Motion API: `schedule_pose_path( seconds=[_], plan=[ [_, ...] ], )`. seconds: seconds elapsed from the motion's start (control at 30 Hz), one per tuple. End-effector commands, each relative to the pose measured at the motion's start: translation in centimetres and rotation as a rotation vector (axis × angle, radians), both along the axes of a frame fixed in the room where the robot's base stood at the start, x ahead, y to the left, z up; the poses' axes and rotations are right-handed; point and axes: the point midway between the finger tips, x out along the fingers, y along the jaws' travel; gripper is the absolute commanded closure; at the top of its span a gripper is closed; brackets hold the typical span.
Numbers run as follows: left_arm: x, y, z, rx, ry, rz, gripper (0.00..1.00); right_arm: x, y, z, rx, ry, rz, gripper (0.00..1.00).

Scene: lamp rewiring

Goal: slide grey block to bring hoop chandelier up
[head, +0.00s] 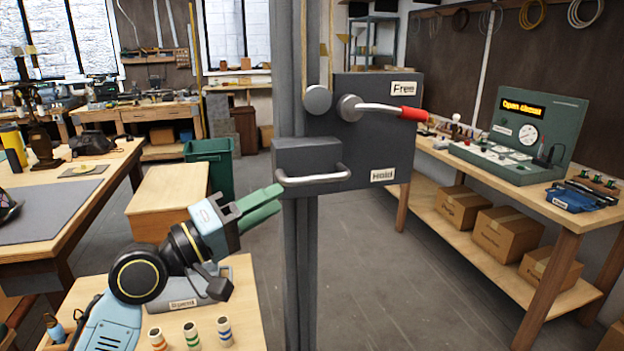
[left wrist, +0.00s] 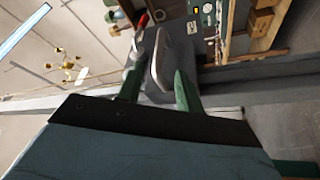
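The grey block (head: 296,158) sits on the dark upright post in the head view, with a pale bar handle (head: 313,179) on its front. The handle also shows in the left wrist view (left wrist: 160,58). My left gripper (head: 279,199) is just left of and below the handle, its green fingers pointing at it. In the left wrist view the fingers (left wrist: 158,80) stand apart, with the handle ahead between them; contact cannot be told. A brass, several-armed fitting (left wrist: 66,64) at the left of the wrist view may be the chandelier. My right gripper is not in view.
A grey plate (head: 385,145) behind the block carries labels "Free" and "Hold" and a red-tipped lever (head: 410,113). A low table (head: 248,290) with small striped cylinders is below my left arm. A workbench with a green console (head: 530,130) stands right. Floor between is clear.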

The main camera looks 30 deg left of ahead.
Motion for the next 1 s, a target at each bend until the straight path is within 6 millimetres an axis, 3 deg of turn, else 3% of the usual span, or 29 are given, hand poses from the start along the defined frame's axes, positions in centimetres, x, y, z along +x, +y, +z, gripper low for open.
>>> schedule_pose_path(
  seconds=[0.03, 0.43, 0.87, 1.0],
  plan=[
    [0.9, -0.4, 0.9, -0.002, -0.004, -0.002, 0.64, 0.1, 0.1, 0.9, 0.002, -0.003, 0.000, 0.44],
    [7.1, -2.7, 2.0, -0.001, -0.001, 0.000, 0.64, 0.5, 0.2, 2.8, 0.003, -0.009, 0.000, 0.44],
    [8.2, -3.1, 2.0, 0.001, 0.000, 0.000, 0.64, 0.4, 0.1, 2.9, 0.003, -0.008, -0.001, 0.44],
    [8.2, -3.1, 2.0, 0.001, 0.000, 0.000, 0.80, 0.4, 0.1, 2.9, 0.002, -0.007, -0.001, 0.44]
  ],
)
